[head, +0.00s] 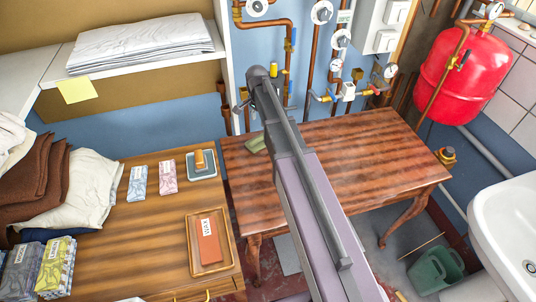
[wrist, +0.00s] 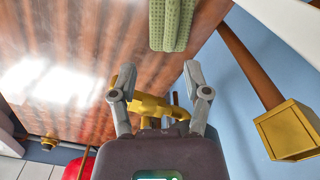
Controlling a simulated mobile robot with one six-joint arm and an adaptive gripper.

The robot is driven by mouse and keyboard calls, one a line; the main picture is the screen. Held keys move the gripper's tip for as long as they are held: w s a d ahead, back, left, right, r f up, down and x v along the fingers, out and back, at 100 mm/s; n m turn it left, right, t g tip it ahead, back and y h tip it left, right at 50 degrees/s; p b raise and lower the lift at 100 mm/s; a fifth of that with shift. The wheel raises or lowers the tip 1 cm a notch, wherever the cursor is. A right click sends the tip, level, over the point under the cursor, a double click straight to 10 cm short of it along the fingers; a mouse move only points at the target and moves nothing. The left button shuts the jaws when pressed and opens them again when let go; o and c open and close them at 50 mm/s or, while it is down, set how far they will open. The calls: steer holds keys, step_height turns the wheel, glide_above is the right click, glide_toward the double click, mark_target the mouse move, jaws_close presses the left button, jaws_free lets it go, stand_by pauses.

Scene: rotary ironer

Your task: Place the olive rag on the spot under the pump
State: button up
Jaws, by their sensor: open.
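The olive rag (head: 255,145) lies folded at the back left corner of the reddish wooden table (head: 340,160). In the wrist view the rag (wrist: 172,22) shows green and textured at the top edge, partly cut off. My gripper (wrist: 160,75) is open and empty, its two fingers spread short of the rag and apart from it. In the head view my arm crosses the table and the gripper itself is mostly hidden behind it. I cannot tell which wall fitting is the pump, and no marked spot is clear to me.
Copper pipes with gauges (head: 336,64) and valves run along the blue wall behind the table. A red tank (head: 462,75) hangs at the right. A wooden counter (head: 130,245) at the left holds a wax tray (head: 234,262) and folded cloths. The table's middle and right look bare.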

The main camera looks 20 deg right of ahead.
steer(key=s+a+n, duration=0.1)
steer(key=s+n, duration=1.1)
steer(key=s, duration=1.1)
steer(key=shift+a, duration=0.35)
steer(key=shift+s, duration=0.1)
stand_by(0.4)
steer(key=shift+c, duration=0.9)
steer(key=shift+s, duration=0.1)
